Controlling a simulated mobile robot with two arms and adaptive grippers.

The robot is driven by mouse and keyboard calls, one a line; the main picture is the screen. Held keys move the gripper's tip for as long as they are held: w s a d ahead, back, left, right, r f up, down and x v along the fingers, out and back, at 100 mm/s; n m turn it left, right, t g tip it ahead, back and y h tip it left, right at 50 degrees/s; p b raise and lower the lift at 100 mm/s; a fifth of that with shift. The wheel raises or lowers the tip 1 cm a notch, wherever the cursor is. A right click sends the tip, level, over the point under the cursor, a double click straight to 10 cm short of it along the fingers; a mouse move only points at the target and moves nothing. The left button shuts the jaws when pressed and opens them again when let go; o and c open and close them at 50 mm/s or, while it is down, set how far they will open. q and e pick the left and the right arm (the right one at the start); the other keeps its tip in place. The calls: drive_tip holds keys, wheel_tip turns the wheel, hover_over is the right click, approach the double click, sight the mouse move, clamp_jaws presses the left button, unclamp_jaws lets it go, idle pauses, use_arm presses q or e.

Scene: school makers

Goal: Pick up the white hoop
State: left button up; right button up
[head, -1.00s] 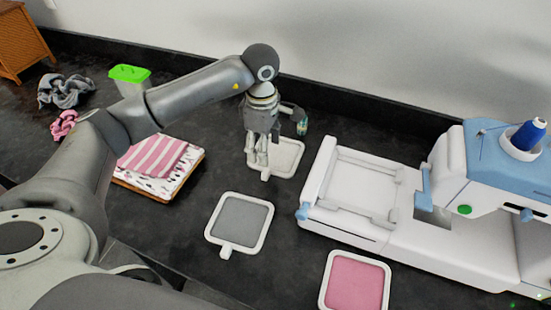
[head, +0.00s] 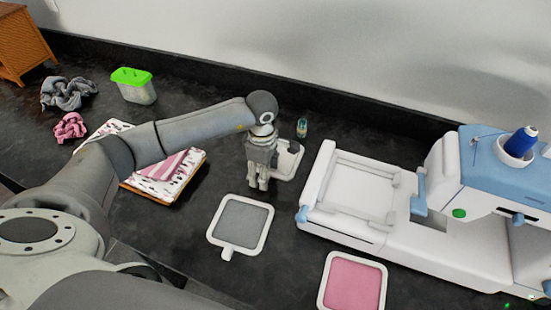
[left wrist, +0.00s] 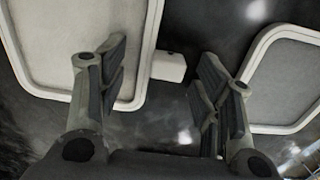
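The white hoop (head: 297,163), a white square frame with pale fabric, lies flat on the dark counter, partly hidden behind my left gripper (head: 261,184) in the head view. In the left wrist view, what looks like the white hoop (left wrist: 60,45) fills the upper left, its short tab (left wrist: 168,66) showing between the fingers. My left gripper (left wrist: 163,80) is open with nothing held between its fingers. Its height above the counter and any contact with the tab are hard to tell. My right gripper is not in view.
A grey hoop (head: 240,221) and a pink hoop (head: 354,284) lie nearer. A sewing machine (head: 450,242) stands right. A small bottle (head: 302,128) is behind the white hoop. Folded fabrics (head: 170,172), a green-lidded container (head: 135,88) and scrunchies (head: 68,93) lie left.

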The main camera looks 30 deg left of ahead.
use_arm(q)
drive_tip(key=c, duration=1)
drive_tip(key=shift+c, duration=0.3)
drive_tip(key=shift+r, duration=0.15)
